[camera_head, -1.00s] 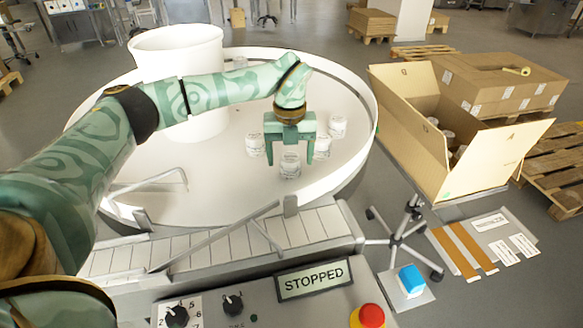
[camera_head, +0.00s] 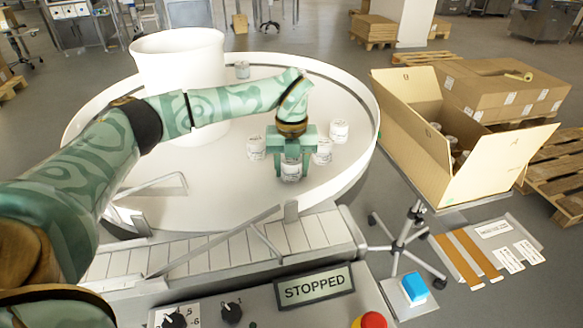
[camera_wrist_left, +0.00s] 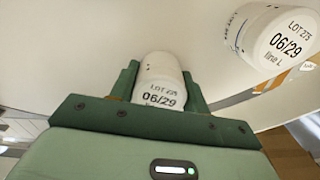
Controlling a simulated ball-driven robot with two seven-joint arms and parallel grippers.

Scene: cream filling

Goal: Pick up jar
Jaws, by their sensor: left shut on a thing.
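My left gripper (camera_head: 291,160) is shut on a white jar (camera_head: 291,173) with a printed label, on the round white turntable (camera_head: 225,190). The fingers stand on either side of the jar. In the left wrist view, the jar (camera_wrist_left: 160,82) sits upright between the green fingers (camera_wrist_left: 160,85), its "LOT 275 06/29" print showing. I cannot tell whether its base touches the turntable. Other jars stand close by: one to the left (camera_head: 256,148), one to the right (camera_head: 322,152) and one behind that (camera_head: 338,131). My right gripper is not in view.
A large white drum (camera_head: 180,70) stands on the turntable, with a further jar (camera_head: 242,69) behind. A slatted conveyor (camera_head: 220,248) and a panel reading "STOPPED" (camera_head: 314,287) lie in front. An open cardboard box (camera_head: 430,140) holding jars is at the right.

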